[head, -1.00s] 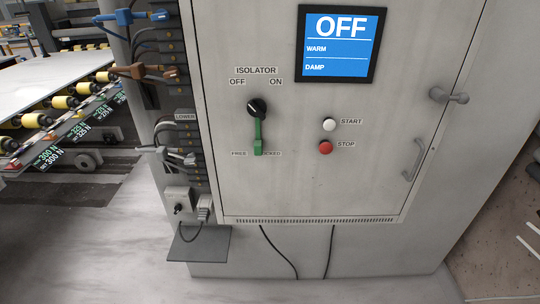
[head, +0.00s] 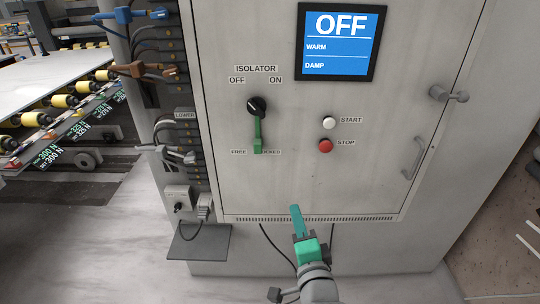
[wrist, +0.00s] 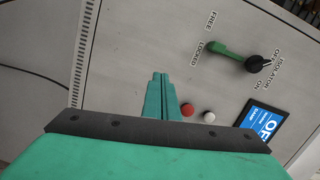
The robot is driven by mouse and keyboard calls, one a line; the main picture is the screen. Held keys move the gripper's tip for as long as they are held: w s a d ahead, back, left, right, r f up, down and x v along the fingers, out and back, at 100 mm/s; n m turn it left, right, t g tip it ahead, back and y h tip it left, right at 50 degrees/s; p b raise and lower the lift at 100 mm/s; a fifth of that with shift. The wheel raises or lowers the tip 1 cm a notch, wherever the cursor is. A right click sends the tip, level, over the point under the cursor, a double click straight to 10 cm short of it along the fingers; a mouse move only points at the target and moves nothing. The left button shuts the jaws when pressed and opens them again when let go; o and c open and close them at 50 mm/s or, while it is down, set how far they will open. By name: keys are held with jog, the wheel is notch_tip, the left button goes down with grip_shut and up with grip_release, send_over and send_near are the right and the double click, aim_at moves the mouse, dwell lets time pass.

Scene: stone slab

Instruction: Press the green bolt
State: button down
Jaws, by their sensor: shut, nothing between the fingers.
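The green bolt (head: 258,138) is on the grey cabinet door, just below the black isolator knob (head: 256,107). Its lower end lies between the FREE and LOCKED labels. The bolt also shows in the wrist view (wrist: 228,51), beyond my fingers and to the right, beside the knob (wrist: 257,63). My gripper (head: 296,208) is shut and empty, in front of the cabinet's lower edge, below and right of the bolt and apart from it. In the wrist view my two green fingers (wrist: 160,78) lie together.
A white START button (head: 329,124) and a red STOP button (head: 325,147) are right of the bolt. The blue screen (head: 340,42) reads OFF. A door handle (head: 414,158) and a knob (head: 449,96) stick out at the right. Cables and connectors (head: 180,130) line the left side.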

notch_tip(320, 180, up, 11)
jog(key=w+m+y, duration=0.1)
jog(key=y, duration=0.1)
jog(key=shift+w, duration=0.25)
jog(key=shift+w, duration=0.1)
send_near(265, 143)
jog(key=w+d, duration=0.1)
jog(key=w, duration=0.1)
jog(key=w+d, duration=0.2)
jog(key=a, duration=0.3)
jog(key=shift+w, duration=0.25)
jog(key=shift+a, duration=0.55)
